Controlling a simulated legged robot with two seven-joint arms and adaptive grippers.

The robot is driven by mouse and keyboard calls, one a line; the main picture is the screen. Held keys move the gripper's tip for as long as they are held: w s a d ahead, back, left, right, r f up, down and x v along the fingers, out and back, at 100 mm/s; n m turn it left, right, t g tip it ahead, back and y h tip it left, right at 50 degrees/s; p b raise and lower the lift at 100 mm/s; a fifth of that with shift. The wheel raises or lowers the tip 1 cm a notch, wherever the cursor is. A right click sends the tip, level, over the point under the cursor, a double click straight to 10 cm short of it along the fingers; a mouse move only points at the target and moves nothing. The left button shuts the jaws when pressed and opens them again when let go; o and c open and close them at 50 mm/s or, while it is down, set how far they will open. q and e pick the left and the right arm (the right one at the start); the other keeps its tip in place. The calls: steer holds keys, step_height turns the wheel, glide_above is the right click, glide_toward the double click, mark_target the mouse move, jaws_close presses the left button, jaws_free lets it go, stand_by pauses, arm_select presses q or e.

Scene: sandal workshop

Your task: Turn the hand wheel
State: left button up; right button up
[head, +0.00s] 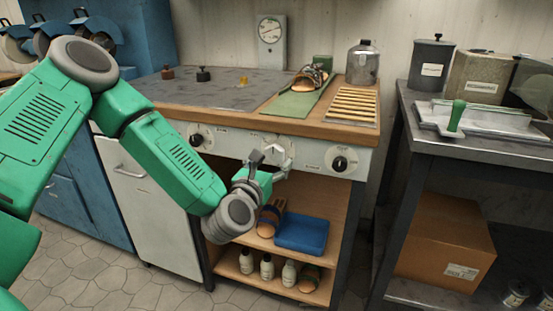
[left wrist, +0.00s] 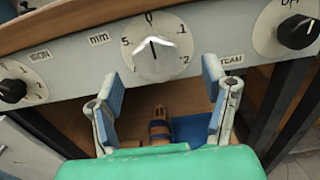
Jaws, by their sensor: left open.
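On the bench's front panel, the middle dial, a pale round wheel with a white grip and numbers around it, is centred in the left wrist view (left wrist: 152,60). In the head view this hand wheel (head: 287,147) is partly hidden by my left gripper (head: 268,163). In the left wrist view my left gripper (left wrist: 163,80) is open, with one blue-padded finger on each side below the dial. Nothing is between the fingers; whether they touch the panel I cannot tell. My right gripper is not in view.
Black knobs flank the dial, one at left (left wrist: 12,91) and one at right (left wrist: 298,32). Below are open shelves with a sandal (head: 270,219), a blue tray (head: 301,233) and several bottles. A grey side table (head: 470,150) stands at right.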

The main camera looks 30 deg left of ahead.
mark_target(273, 157)
arm_select(q)
steer(key=x, duration=0.3)
steer(key=shift+w+a+f, duration=0.2)
steer(key=shift+w+a, duration=0.05)
steer(key=shift+a, duration=0.2)
steer(key=shift+w+r, duration=0.1)
steer(key=shift+w, duration=0.15)
steer(key=shift+d, duration=0.15)
steer(key=c, duration=1.2)
